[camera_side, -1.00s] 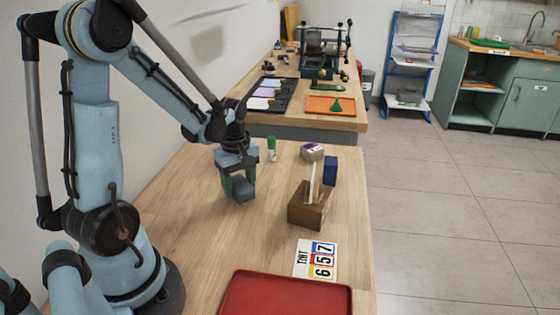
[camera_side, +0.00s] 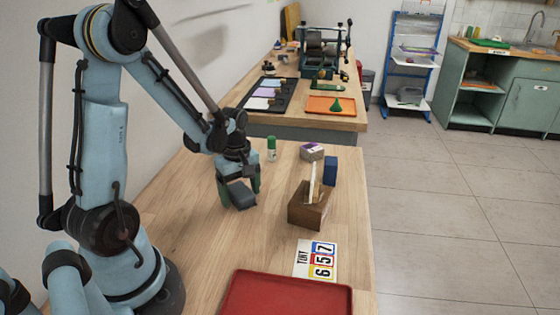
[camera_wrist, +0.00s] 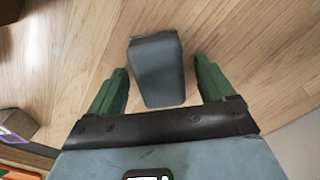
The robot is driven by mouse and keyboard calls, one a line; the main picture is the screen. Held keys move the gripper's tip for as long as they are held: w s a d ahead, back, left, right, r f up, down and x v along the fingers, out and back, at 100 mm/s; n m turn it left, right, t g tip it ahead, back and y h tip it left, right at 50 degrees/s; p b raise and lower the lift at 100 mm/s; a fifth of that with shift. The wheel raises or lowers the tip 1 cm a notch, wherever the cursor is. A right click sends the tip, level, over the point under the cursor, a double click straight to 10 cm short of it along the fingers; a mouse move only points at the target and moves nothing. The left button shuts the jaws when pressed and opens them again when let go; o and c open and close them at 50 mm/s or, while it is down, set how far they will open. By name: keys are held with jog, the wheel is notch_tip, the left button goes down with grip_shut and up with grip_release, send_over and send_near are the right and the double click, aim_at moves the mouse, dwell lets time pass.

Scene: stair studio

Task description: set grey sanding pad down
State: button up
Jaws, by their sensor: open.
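The grey sanding pad (camera_side: 241,195) is a dark grey block between the fingers of my gripper (camera_side: 239,186), low over the wooden table in the side view. In the wrist view the pad (camera_wrist: 156,70) lies between the two green fingers of my gripper (camera_wrist: 160,92), with a clear gap on each side. The gripper is open and touches the pad on neither side there. The pad looks tilted in the side view. I cannot tell whether its underside rests fully on the table.
A brown wooden block (camera_side: 306,212) with an upright pale piece stands to the right, with a blue block (camera_side: 330,171) and a grey-purple box (camera_side: 311,151) behind it. A green-and-white bottle (camera_side: 271,150) stands behind the gripper. A number card (camera_side: 315,260) and red tray (camera_side: 285,296) lie in front.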

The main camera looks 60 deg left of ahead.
aim_at(240, 190)
notch_tip(240, 190, up, 12)
jog(key=d+r+m+t, duration=0.1)
jog(key=d+m+t, duration=0.6)
jog(key=d+m, duration=0.8)
jog(key=m, duration=0.3)
jog(key=shift+d+r, duration=0.35)
